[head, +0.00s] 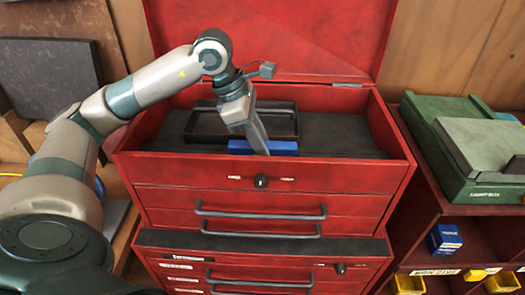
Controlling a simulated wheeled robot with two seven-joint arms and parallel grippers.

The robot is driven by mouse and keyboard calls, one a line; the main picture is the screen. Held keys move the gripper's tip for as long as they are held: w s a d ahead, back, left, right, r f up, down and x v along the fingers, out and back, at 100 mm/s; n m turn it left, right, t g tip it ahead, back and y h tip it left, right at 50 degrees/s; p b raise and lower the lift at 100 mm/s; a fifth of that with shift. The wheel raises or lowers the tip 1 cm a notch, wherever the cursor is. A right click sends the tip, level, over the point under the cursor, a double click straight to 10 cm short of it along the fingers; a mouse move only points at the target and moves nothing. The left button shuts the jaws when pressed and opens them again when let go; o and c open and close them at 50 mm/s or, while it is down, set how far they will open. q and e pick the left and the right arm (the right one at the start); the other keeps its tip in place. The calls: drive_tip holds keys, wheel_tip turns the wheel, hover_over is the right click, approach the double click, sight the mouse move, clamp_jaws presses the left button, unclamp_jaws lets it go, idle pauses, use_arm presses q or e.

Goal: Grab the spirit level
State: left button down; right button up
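A short blue block (284,148), which may be the spirit level, lies inside the open top of the red tool chest, just behind its front wall. My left gripper (259,143) comes down from above, and its grey fingers reach to the middle of the blue block, covering part of it. I see the fingers nearly edge-on, so I cannot tell whether they are open, or shut on the block. My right gripper is not in view.
The red tool chest (270,205) has a raised lid (265,35) behind and several drawers below. A black tray (205,124) lies inside, behind the blue block. A green case (440,150) rests on a red shelf unit (425,205) at the right.

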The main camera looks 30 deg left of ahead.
sight(271, 144)
use_arm(q)
drive_tip(key=shift+r, duration=0.45)
wheel_tip(271, 144, up, 4)
drive_tip(key=shift+f+p, duration=0.25)
drive_tip(key=shift+p, duration=0.9)
drive_tip(key=w+d+r+p, duration=0.4)
drive_tip(key=d+r, duration=0.2)
drive_tip(key=d, duration=0.5)
drive_tip(key=shift+r, duration=0.3)
drive_tip(key=shift+s, duration=0.1)
